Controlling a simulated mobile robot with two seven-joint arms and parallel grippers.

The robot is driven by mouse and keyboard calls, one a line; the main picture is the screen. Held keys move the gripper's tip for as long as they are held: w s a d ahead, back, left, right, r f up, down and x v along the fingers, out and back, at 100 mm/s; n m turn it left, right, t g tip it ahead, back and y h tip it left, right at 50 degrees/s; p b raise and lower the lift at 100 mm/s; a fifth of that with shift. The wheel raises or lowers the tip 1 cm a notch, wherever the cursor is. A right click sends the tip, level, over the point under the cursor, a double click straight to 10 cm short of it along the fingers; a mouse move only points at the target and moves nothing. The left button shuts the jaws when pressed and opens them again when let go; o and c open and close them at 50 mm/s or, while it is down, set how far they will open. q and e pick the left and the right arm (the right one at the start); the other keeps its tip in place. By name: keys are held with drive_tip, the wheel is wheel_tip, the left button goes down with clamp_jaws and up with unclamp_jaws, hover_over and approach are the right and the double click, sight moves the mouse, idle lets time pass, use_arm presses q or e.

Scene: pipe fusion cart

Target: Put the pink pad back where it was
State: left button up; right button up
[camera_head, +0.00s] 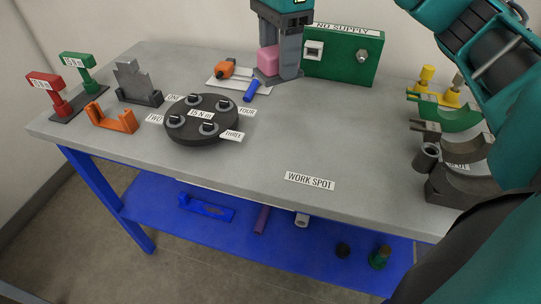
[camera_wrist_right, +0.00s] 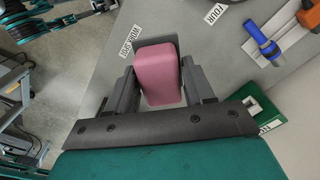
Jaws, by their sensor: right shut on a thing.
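The pink pad (camera_head: 268,60) is a rounded block at the back middle of the bench, close to the white tray. My right gripper (camera_head: 277,68) points down and is shut on it. In the right wrist view the pad (camera_wrist_right: 160,73) sits between the two dark fingers (camera_wrist_right: 160,88). A dark grey plate (camera_wrist_right: 154,41) shows just beyond the pad; I cannot tell whether the pad touches it. The gripper hides part of the pad in the head view. My left gripper is not in view.
The white tray (camera_head: 219,82) holds an orange tool (camera_head: 225,68) and a blue-handled tool (camera_head: 251,91). The green NO SUPPLY box (camera_head: 342,68) stands right of the gripper. A round black turntable (camera_head: 174,136) is at the front left. The bench around WORK SPOT (camera_head: 310,181) is clear.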

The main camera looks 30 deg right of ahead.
wheel_tip(320, 180, down, 9)
drive_tip(key=b, duration=0.3)
hover_over(277, 157)
wheel_tip(277, 157, down, 6)
drive_tip(key=shift+r, duration=0.1)
wheel_tip(277, 157, down, 5)
drive_tip(key=shift+r+b, duration=0.2)
drive_tip(key=shift+b, duration=0.2)
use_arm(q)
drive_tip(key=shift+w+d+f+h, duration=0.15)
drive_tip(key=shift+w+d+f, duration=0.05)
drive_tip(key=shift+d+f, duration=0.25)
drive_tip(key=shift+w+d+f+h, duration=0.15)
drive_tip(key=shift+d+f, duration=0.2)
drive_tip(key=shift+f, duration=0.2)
use_arm(e)
drive_tip(key=shift+f, duration=0.1)
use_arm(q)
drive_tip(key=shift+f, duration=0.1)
use_arm(e)
drive_tip(key=shift+f, duration=0.1)
drive_tip(key=shift+f, duration=0.15)
drive_tip(key=o, duration=0.9)
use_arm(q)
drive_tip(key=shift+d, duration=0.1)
use_arm(e)
drive_tip(key=shift+o, duration=0.2)
